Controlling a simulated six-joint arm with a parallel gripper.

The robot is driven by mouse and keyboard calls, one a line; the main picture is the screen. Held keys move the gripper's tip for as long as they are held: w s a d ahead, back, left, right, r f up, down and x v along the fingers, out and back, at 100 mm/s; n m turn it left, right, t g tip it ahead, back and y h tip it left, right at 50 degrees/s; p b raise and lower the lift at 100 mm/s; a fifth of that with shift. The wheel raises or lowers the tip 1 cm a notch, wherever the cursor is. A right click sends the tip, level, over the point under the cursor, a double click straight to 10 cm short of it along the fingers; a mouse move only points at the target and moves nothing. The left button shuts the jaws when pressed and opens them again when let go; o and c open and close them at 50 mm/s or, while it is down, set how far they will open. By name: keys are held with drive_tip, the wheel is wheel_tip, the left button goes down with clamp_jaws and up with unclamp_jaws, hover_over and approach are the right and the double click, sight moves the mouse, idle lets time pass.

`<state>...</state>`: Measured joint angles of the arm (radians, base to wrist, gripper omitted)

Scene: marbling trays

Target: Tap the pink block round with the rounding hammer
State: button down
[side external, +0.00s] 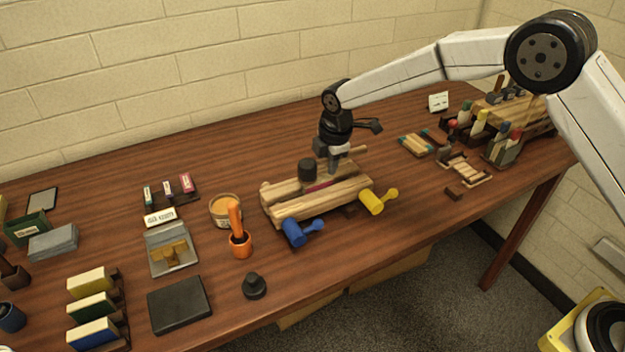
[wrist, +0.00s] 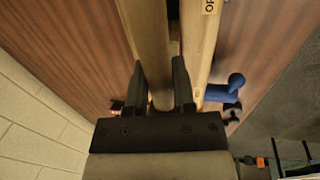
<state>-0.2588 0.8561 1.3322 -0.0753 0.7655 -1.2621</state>
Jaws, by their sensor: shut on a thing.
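My gripper (side external: 337,168) points down over the wooden press and is shut on the rounding hammer (side external: 306,169). The hammer has a dark cylindrical head to the left of my fingers, and a pale wooden handle end shows to their right. A thin strip of the pink block (side external: 320,186) shows between the beams of the wooden press (side external: 290,208); the rest is hidden. The head is close above it; I cannot tell whether they touch.
A blue handle (side external: 296,233) and a yellow handle (side external: 374,202) stick out from the press front. Racks of bottles (side external: 480,125) stand at the right back. Bare table lies in front of the press.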

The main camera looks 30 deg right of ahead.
drive_tip(key=shift+f, duration=0.5)
idle(0.6)
drive_tip(key=shift+r, duration=0.5)
drive_tip(key=shift+f, duration=0.6)
idle(0.6)
drive_tip(key=shift+r, duration=0.1)
drive_tip(key=shift+r, duration=0.5)
drive_tip(key=shift+r, duration=0.15)
drive_tip(key=shift+r, duration=1.9)
drive_tip(key=shift+d+f, duration=0.1)
drive_tip(key=shift+f, duration=0.1)
drive_tip(key=shift+d+f, duration=0.55)
drive_tip(key=shift+f, duration=0.35)
drive_tip(key=shift+d+f, duration=0.55)
drive_tip(key=shift+f, duration=0.3)
